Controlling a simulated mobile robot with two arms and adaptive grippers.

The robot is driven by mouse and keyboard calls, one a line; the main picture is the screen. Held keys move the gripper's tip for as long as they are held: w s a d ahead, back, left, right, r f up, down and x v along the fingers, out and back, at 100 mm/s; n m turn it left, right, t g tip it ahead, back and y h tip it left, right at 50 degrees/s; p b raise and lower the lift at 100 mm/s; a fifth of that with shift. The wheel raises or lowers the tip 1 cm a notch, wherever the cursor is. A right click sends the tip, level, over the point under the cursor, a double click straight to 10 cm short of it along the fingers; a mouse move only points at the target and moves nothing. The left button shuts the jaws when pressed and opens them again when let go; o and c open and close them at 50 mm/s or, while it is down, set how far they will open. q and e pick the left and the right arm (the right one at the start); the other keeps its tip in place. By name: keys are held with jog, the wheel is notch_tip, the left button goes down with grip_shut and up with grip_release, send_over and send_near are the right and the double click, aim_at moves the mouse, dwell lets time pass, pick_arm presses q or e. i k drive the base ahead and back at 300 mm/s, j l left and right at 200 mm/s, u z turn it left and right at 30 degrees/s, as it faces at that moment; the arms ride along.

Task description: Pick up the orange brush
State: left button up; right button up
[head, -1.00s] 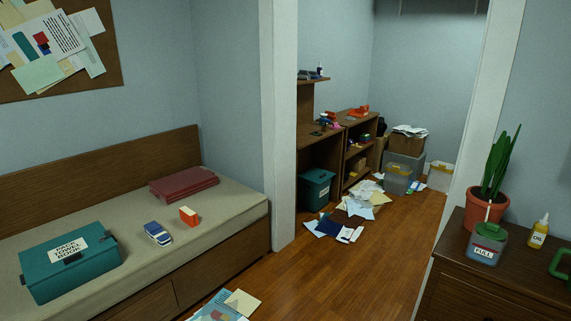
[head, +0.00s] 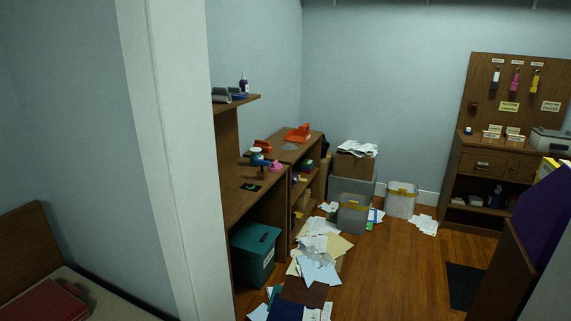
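Two orange things show in the head view, both small and far off. A larger orange object (head: 298,133) lies on top of the low wooden shelf unit. A smaller orange-red object (head: 262,145) is nearer, at the back of the wooden desk beside blue and pink items. I cannot tell whether either one is a brush. Neither of my grippers is in view.
A white door post (head: 167,150) stands close on the left. Scattered papers (head: 318,262) cover the floor along the desk (head: 245,195). Bins (head: 352,214) and boxes stand at the back. Bare wooden floor (head: 400,275) lies to the right of the papers.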

aim_at(266, 148)
jog(key=i+l+z, duration=0.2)
jog(key=i+z, duration=0.2)
jog(key=i, duration=0.7)
jog(key=i+j+z, duration=0.15)
jog(key=i+z, duration=0.2)
jog(key=i, duration=0.75)
jog(key=i+u, duration=0.3)
jog(key=i+l+u, duration=0.3)
jog(key=i, duration=0.2)
jog(key=i+l+u, duration=0.15)
jog(key=i+u, duration=0.15)
jog(key=i, duration=0.1)
